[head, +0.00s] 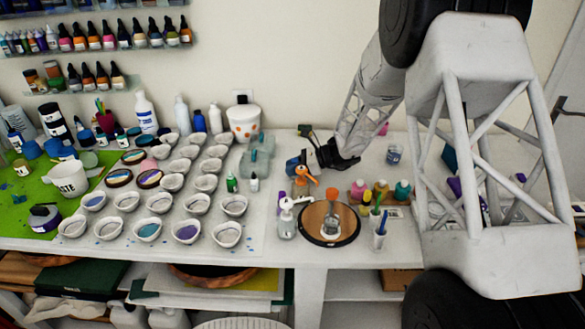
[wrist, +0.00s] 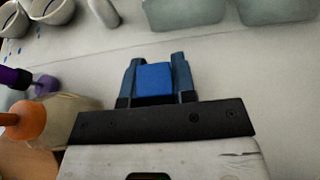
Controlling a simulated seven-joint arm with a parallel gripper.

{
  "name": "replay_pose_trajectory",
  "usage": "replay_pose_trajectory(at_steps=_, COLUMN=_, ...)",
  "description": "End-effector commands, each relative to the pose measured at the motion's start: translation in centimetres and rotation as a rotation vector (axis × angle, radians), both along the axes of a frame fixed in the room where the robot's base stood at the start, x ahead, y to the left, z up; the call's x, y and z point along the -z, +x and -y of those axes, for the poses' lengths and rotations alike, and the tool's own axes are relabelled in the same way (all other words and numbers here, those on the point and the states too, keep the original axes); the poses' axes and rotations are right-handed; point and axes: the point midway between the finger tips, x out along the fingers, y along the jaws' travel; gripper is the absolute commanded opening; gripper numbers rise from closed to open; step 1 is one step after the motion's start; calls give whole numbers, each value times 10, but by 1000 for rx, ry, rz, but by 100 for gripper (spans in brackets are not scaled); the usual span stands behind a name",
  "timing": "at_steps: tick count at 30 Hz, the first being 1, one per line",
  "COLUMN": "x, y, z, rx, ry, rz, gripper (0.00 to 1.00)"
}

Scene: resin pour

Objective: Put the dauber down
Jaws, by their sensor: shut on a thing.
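My gripper (head: 300,163) reaches in from the right over the white table, in the middle of the head view. In the wrist view its two blue-grey fingers (wrist: 155,80) are closed around a blue block-like piece, which I take to be the dauber (wrist: 154,79). A jar with an orange knob (wrist: 30,120) is close by on the left in the wrist view.
A purple-capped bottle (wrist: 18,78) stands near the jar. A white pump bottle (head: 286,222) and a round wooden board (head: 313,228) are in front. Rows of white cups (head: 205,183) and pale blue-green blocks (head: 257,155) are to the left. Small coloured bottles (head: 358,190) stand right.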

Motion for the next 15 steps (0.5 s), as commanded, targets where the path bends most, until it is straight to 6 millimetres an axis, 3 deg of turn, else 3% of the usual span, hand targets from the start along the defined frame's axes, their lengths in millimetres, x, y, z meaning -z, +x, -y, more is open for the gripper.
replay_pose_trajectory(at_steps=3, x=2, y=0, z=0, rx=0, ry=0, rz=0, gripper=2)
replay_pose_trajectory(at_steps=4, x=2, y=0, z=0, rx=0, ry=0, rz=0, gripper=28)
replay_pose_trajectory(at_steps=8, x=2, y=0, z=0, rx=0, ry=0, rz=0, gripper=48)
replay_pose_trajectory(at_steps=15, x=2, y=0, z=0, rx=0, ry=0, rz=0, gripper=51)
